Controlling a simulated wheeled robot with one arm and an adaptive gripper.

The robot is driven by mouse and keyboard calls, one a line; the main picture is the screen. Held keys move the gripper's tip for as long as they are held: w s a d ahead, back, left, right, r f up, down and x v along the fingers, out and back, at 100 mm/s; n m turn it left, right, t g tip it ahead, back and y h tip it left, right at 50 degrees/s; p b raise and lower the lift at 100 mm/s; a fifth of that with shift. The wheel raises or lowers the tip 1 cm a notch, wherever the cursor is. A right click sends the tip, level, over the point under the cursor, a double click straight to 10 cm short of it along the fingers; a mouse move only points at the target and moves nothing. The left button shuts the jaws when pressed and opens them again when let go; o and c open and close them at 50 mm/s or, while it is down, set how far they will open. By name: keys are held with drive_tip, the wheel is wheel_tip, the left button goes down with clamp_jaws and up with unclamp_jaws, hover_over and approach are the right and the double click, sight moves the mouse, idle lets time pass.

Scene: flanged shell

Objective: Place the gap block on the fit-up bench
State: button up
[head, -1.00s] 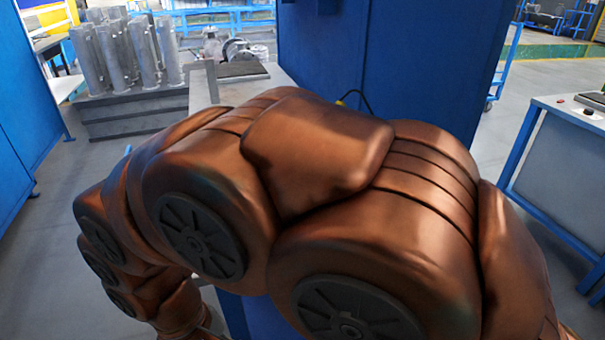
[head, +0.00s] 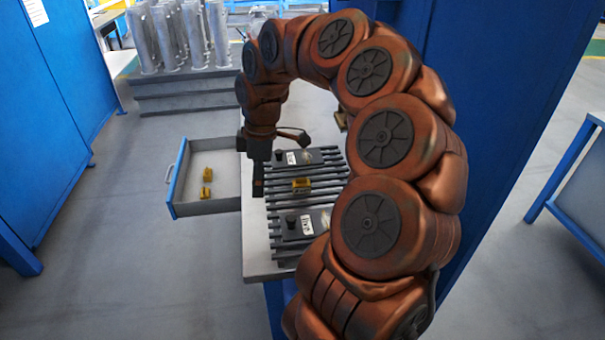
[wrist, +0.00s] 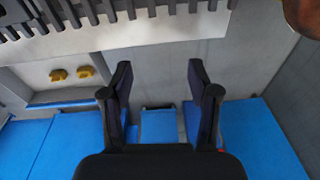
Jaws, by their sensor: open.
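Two more yellow blocks, one farther (head: 207,172) and one nearer (head: 206,192), lie in an open drawer (head: 216,206) at the bench's left side. I cannot tell from looks alone which yellow piece is the gap block. My gripper (head: 258,188) points down at the bench's left edge, between drawer and slats. In the wrist view my gripper (wrist: 158,78) is open with nothing between its fingers; the drawer's blocks (wrist: 72,73) show to the left.
The far fixture (head: 298,158) and near fixture (head: 303,224) stand on the slats. A tall blue cabinet (head: 510,80) rises behind my arm, another (head: 50,100) stands at left. A stepped rack (head: 170,105) holds several grey cylinders. Floor left of the drawer is clear.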

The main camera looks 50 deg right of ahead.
drive_tip(key=d+p, duration=0.2)
drive_tip(key=d, duration=0.7)
hover_over(302, 180)
drive_tip(key=shift+d+f+n+p, duration=0.2)
drive_tip(key=shift+f+n+p, duration=0.1)
drive_tip(key=shift+f+n, duration=0.15)
drive_tip(key=shift+s+d+f, duration=0.1)
drive_tip(key=shift+f, duration=0.15)
wheel_tip(302, 180, down, 2)
drive_tip(key=shift+f, duration=0.1)
drive_tip(key=shift+a+f+p, duration=0.15)
drive_tip(key=shift+f+p, duration=0.45)
drive_tip(key=shift+f, duration=0.7)
drive_tip(key=shift+a+f+p, duration=0.15)
drive_tip(key=shift+f+p, duration=0.45)
drive_tip(key=shift+f, duration=0.65)
clamp_jaws()
